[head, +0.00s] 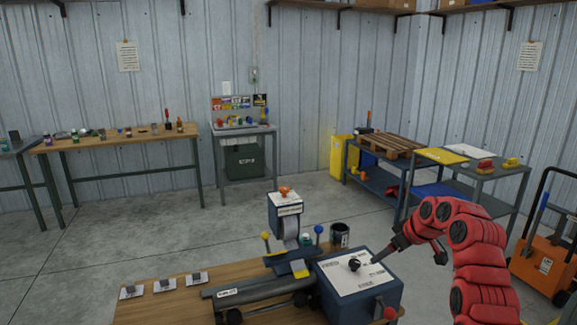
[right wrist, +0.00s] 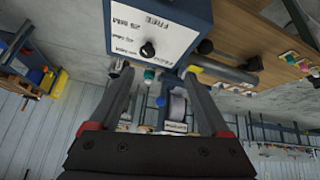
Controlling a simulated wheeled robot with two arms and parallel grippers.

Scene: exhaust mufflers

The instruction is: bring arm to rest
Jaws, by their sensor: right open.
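My right arm (head: 470,240) is red and comes in from the right in the head view, bent at the elbow. Its dark right gripper (head: 378,258) points left, close to the right side of a blue-grey box with a white labelled top (head: 338,278) and a black knob (head: 355,265). In the right wrist view the two fingers of the gripper (right wrist: 157,72) stand wide apart with nothing held between them. The box (right wrist: 180,20) shows beyond the fingertips there; I cannot tell whether they touch it. My left gripper is in neither view.
A wooden workbench (head: 150,285) carries the box, a roll dispenser (head: 286,205), a dark can (head: 339,235) and several small labelled blocks. A grey shelf cart (head: 470,165) and an orange hand truck (head: 545,262) stand at right.

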